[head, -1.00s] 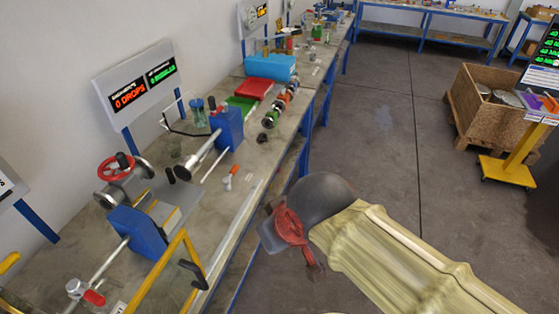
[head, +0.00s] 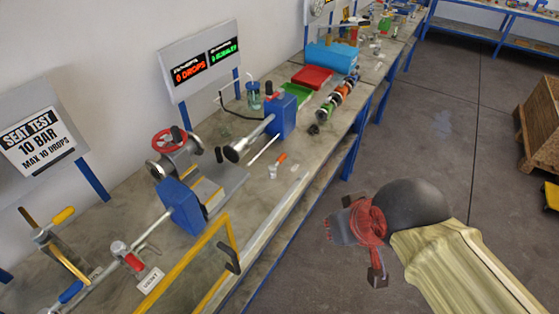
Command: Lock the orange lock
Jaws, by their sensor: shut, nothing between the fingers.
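A small orange-handled piece (head: 281,159) lies on the bench, by the bench's front edge; it is too small to tell whether it is the orange lock. An orange ring-shaped part (head: 344,88) also shows in the row of round parts farther along the bench. My gripper (head: 357,232), red and dark grey, hangs over the floor to the right of the bench's front edge. It is shut and empty, well apart from both orange things.
The long bench (head: 120,232) carries a red-handwheel valve (head: 168,140), blue blocks (head: 182,207), a yellow frame (head: 185,265) and red and blue trays. A seat test sign (head: 42,140) stands at the left. Open floor (head: 430,120) lies right of the bench, with a wooden crate (head: 542,125) beyond.

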